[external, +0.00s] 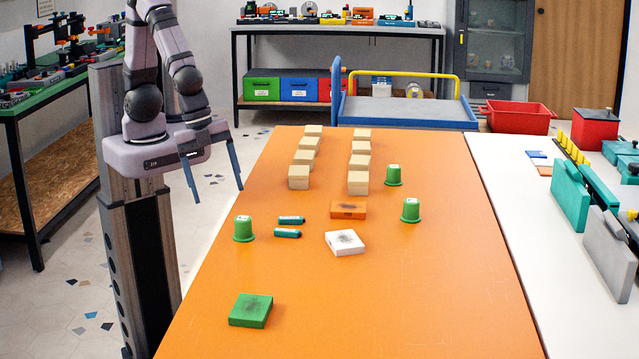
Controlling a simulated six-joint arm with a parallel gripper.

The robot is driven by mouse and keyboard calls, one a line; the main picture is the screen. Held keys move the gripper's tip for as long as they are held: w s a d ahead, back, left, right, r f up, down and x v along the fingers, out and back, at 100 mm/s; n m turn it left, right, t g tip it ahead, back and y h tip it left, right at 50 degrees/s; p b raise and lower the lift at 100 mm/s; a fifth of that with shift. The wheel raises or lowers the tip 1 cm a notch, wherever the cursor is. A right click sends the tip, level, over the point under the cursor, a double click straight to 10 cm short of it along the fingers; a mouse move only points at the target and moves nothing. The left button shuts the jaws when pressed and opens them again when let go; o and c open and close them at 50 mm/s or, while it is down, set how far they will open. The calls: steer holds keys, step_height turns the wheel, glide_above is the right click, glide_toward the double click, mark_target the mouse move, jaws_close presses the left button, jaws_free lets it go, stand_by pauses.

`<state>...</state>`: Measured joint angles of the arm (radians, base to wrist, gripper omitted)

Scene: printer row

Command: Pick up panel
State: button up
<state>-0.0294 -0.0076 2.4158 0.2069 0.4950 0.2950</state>
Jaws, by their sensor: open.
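Three flat square blocks with dark smudges on top lie on the orange table and look like panels. The white one (345,243) lies near the middle and the orange one (348,210) just behind it. The green one (251,310) lies at the front left. On the right, a teal upright plate (570,195) and a grey upright plate (610,253) stand on the white table. I cannot tell which is the panel. My gripper (219,199) is open and empty, its two blue fingers pointing down by the table's left edge, apart from all of these.
Several beige blocks (358,183) stand in two rows at the back. Green cups (243,229) stand left and right of the middle, and two teal cylinders (287,233) lie between. The orange table's front right (430,300) is clear. A blue cart (405,113) stands behind.

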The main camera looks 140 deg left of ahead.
mark_target(247, 315)
steer(key=w+a+f+m+t+b, duration=0.15)
steer(key=w+m+t+b, duration=0.3)
steer(key=w+m, duration=1)
steer(key=w+d+m+t+h+b, duration=0.1)
steer(key=w+d+m+h, duration=0.1)
steer(key=w+m, duration=0.3)
steer(key=w+d+f+m+t+h+b, duration=0.1)
steer(key=w+d+m+t+h+b, duration=0.1)
steer(key=w+m, duration=0.3)
steer(key=w+d+f+m+t+h+b, duration=0.1)
steer(key=w+d+m+h+b, duration=0.1)
steer(key=w+m, duration=0.4)
steer(key=shift+w+d+h, duration=0.4)
steer(key=shift+w+d, duration=0.1)
steer(key=shift+w, duration=0.4)
steer(key=d+f+m+h, duration=0.1)
steer(key=m, duration=0.2)
steer(key=d+f+m+g+h+b, duration=0.1)
steer(key=m, duration=0.2)
steer(key=s+d+f+m+g+h+b, duration=0.1)
steer(key=d+f+m+h, duration=0.1)
steer(key=m, duration=0.1)
steer(key=shift+d, duration=0.1)
steer(key=shift+s+d+f+m+h, duration=0.1)
steer(key=shift+d+f+m+h, duration=0.15)
steer(key=shift+m, duration=0.4)
steer(key=shift+p+x, duration=1)
steer(key=shift+x, duration=2.55)
steer(key=shift+r, duration=0.2)
steer(key=shift+c, duration=0.6)
